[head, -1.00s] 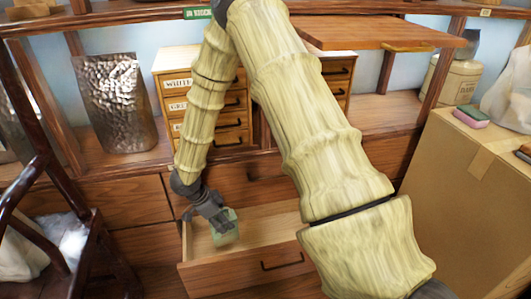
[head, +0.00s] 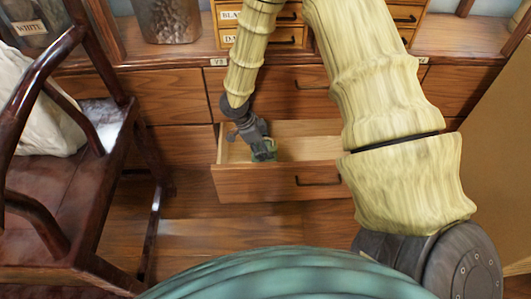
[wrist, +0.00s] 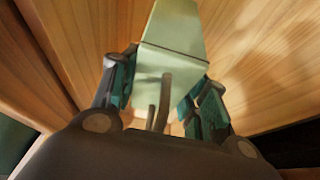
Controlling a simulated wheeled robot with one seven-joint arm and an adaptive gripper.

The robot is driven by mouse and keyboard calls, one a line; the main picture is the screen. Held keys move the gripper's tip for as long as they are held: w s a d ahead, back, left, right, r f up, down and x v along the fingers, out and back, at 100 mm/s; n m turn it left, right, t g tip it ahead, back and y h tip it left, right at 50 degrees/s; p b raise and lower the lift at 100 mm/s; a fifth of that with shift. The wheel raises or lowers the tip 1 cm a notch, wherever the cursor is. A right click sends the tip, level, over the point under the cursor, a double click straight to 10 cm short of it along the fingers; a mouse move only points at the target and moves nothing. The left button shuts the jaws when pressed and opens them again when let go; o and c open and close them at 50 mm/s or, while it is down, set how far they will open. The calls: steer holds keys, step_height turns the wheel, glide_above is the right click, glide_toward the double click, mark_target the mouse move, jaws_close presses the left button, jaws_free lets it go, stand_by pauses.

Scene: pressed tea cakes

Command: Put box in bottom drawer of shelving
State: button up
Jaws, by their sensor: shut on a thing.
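A pale green box (wrist: 172,38) fills the upper middle of the wrist view, between the two fingers of my gripper (wrist: 165,75). The fingers press on its sides. In the head view my gripper (head: 261,145) points down inside the left part of an open wooden drawer (head: 275,184). Only a little of the green box shows there, at the fingertips and largely covered by them. The wrist view shows wooden surfaces close around the box. I cannot tell whether the box touches the drawer floor.
The drawer's right part (head: 312,146) looks empty. A dark wooden chair (head: 70,190) with a pale sack (head: 45,110) stands at the left. A cardboard box (head: 500,150) stands at the right. Small labelled drawers (head: 285,38) and a metallic bag (head: 168,18) stand on the shelf above.

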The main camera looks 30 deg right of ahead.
steer(key=shift+f+b, duration=1.2)
steer(key=shift+f, duration=0.7)
steer(key=o, duration=1.1)
steer(key=p+v, duration=0.6)
steer(key=v, duration=0.6)
steer(key=shift+r+p, duration=0.1)
steer(key=shift+p, duration=0.2)
